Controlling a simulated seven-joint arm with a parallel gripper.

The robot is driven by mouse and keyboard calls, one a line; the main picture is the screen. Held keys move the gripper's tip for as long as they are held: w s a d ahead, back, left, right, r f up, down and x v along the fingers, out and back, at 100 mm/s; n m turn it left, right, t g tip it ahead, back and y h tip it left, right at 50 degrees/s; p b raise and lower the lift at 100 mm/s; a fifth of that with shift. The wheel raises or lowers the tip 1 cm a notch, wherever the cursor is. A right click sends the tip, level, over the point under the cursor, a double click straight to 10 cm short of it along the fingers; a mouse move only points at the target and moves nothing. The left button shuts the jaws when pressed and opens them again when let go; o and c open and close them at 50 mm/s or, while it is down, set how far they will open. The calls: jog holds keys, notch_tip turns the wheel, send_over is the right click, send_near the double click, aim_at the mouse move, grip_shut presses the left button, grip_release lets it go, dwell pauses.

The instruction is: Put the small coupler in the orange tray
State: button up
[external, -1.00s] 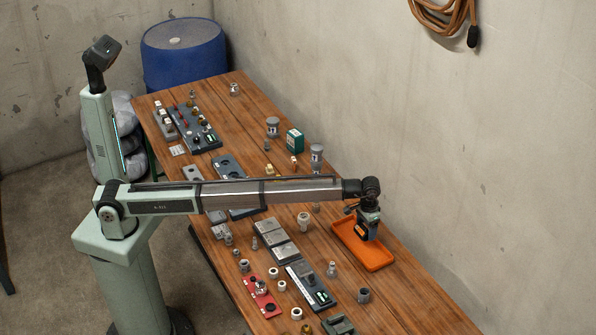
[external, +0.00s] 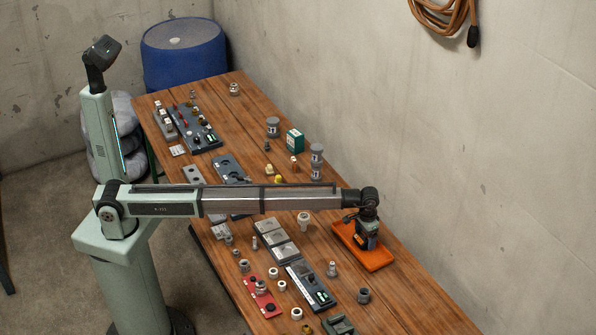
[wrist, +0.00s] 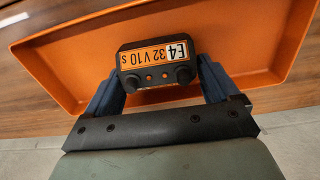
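The orange tray (external: 384,263) lies on the right part of the bench, and its floor and walls fill much of the wrist view (wrist: 60,62). My gripper (wrist: 158,75) is over the tray, pointing down; it also shows in the external view (external: 368,238). Its two blue-grey fingers stand on either side of a dark block (wrist: 130,66) with an orange label reading "E4 32 V10 s", and appear closed on it. I cannot tell whether this block is the small coupler, or whether it touches the tray floor. I see nothing else in the visible part of the tray.
Grey plates (external: 285,252), a dark panel (external: 310,287) and a red plate (external: 262,296) lie nearby. A green box (external: 295,140) is farther back. The wall is close behind the bench.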

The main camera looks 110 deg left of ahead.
aim_at(365, 236)
jog(key=shift+o, duration=0.8)
notch_tip(365, 236, up, 12)
jog(key=shift+r, duration=0.2)
